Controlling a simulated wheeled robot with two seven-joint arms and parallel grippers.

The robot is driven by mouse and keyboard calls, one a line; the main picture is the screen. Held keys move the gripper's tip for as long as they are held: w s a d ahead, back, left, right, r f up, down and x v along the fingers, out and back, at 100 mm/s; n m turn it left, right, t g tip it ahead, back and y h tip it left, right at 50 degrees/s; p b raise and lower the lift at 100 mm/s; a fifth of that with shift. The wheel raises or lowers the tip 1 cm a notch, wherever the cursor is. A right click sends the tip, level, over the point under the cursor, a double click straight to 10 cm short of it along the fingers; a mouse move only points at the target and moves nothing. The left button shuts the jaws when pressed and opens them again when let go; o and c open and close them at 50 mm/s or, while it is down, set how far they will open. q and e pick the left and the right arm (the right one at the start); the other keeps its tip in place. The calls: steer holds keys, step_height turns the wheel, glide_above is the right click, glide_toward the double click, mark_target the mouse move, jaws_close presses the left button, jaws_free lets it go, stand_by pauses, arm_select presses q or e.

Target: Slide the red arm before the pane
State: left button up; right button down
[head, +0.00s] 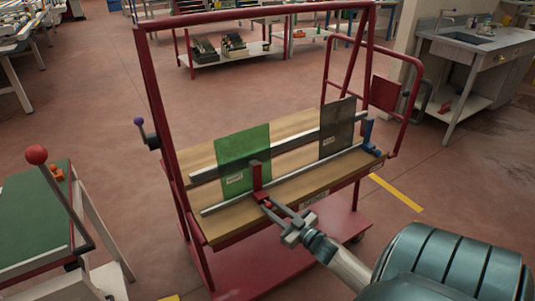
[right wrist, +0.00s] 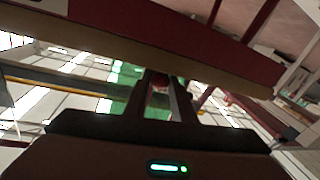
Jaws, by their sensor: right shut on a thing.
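The red arm (head: 257,177) stands upright on the front rail (head: 315,172) of the wooden bench. It is in front of the right part of the green pane (head: 237,147), which stands upright. My right gripper (head: 272,206) is shut on the low front end of the red arm. In the right wrist view the fingers (right wrist: 160,90) close around a small red part, with green behind it. A dark grey pane (head: 338,125) stands upright farther right along the rails. My left gripper is not in view.
A red frame (head: 152,90) surrounds the wooden bench (head: 225,225). A blue piece (head: 369,135) sits at the rail's right end. A green-topped table (head: 30,222) with a red-knobbed lever stands at left. A sink counter (head: 480,55) is at the back right.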

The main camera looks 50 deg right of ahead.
steer(key=c, duration=1.8)
jaws_free()
